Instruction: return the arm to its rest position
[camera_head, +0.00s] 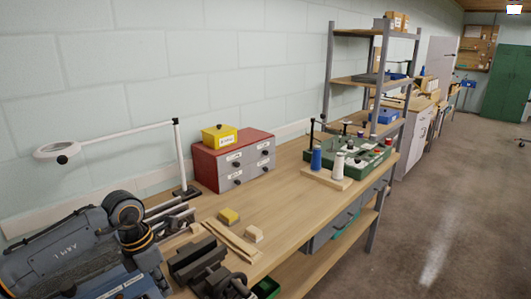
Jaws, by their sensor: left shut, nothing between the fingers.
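My left arm comes in from the lower left, over the near end of the wooden workbench (285,195). My left gripper (178,217) is shut and empty, and points right across the bench. It is apart from the yellow block (229,216) to its right. A blue spool (316,159) and a white spool (339,165) stand upright on a light wooden board (327,180), well beyond the gripper. A green tray (372,168) with several small spools sits behind them. My right gripper is not in view.
A red cabinet with grey drawers (233,160) carries a yellow box (219,137). A white lamp (115,136) stands near the wall. A dark vise (200,260), wooden strips (230,238) and a wooden block (254,234) lie near the front edge. Mid-bench is clear.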

